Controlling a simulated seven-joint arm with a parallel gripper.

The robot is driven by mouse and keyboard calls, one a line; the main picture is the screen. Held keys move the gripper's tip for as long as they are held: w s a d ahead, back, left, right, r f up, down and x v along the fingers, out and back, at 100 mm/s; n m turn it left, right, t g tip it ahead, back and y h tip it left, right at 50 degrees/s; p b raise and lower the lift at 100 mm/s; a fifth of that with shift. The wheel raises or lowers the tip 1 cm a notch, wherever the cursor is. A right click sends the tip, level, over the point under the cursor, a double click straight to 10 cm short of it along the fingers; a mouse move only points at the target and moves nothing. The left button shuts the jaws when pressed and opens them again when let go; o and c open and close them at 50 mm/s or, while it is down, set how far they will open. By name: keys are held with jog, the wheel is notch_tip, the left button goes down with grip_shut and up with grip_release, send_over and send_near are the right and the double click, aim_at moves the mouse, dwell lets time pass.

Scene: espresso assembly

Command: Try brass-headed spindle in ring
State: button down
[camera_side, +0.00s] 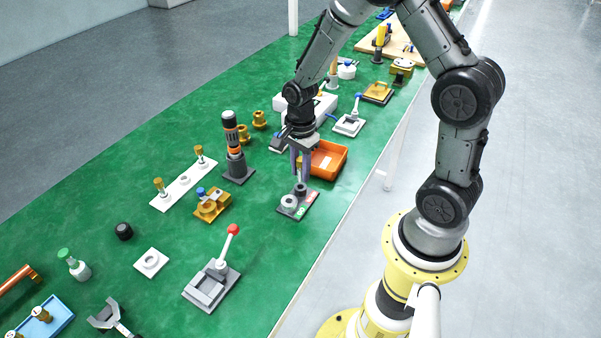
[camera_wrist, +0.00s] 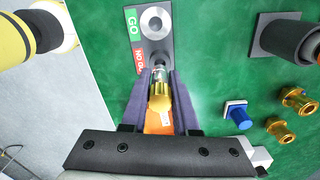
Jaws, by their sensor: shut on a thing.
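My gripper (camera_side: 300,178) is shut on a brass-headed spindle (camera_wrist: 160,97) and points down over the gauge plate (camera_side: 288,213). In the wrist view the brass head lies between my two purple-grey fingers, with a pale shank beyond it. The gauge plate has a GO ring (camera_wrist: 155,23), which is bare, and a NO-GO label (camera_wrist: 139,62) beside the second position. The spindle's lower end is at that second position. I cannot tell whether it is inside the ring or just above it.
An orange bin (camera_side: 328,158) stands close behind my gripper. A white rack (camera_side: 183,181) holds two brass-headed spindles, with its middle seat empty. A dark upright tool (camera_side: 233,145) stands to the left. A red-knobbed lever fixture (camera_side: 212,285) is in front, with open green mat between.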

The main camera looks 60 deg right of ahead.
jog(key=shift+r, duration=1.25)
